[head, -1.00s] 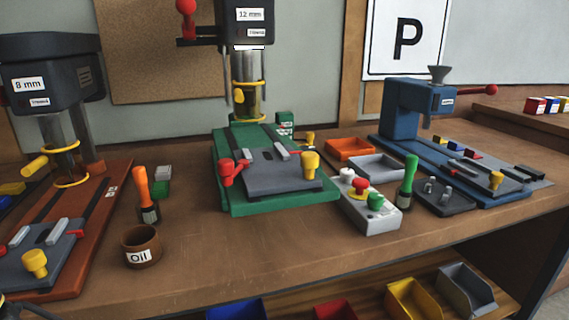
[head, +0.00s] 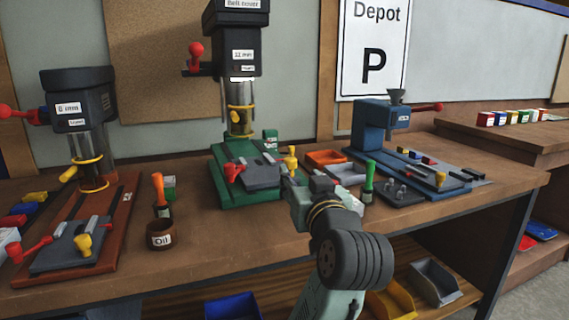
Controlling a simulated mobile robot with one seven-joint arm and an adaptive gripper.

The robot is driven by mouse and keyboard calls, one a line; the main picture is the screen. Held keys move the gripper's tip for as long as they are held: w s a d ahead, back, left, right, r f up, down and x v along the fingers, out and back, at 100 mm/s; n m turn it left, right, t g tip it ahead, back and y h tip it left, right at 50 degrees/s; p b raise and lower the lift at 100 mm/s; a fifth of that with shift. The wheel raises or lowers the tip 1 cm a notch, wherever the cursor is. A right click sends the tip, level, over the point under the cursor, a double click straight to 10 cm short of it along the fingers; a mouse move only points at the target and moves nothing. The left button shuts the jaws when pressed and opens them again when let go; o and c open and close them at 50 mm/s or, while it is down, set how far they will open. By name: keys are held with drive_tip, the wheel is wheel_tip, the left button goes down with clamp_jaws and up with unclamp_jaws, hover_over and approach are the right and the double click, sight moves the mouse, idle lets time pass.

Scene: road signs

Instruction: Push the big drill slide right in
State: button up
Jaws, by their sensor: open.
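The big drill (head: 237,55) has a black head with a 12 mm label and a green base (head: 232,199). Its grey slide (head: 262,176) lies on the front part of that base, in front of the column. A red handle (head: 234,172) is on the slide's left and a yellow knob (head: 291,160) on its right. My gripper (head: 287,180) is open at the slide's front right edge, close to the yellow knob. My arm hides the base's right front corner. I cannot tell whether the fingers touch the slide.
A smaller drill (head: 78,97) stands left on a red-brown base. An oil pot (head: 160,235) and orange-handled brush (head: 159,192) stand between the drills. A blue machine (head: 372,125), orange tray (head: 325,157) and green-handled brush (head: 369,178) are to the right. Open bench lies in front.

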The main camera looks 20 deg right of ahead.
sight(292, 165)
drive_tip(key=w, duration=0.3)
drive_tip(key=w+p, duration=0.1)
drive_tip(key=w, duration=0.2)
drive_tip(key=w+d+p, duration=0.1)
drive_tip(key=w, duration=0.2)
drive_tip(key=shift+w, duration=0.2)
clamp_jaws()
idle(0.5)
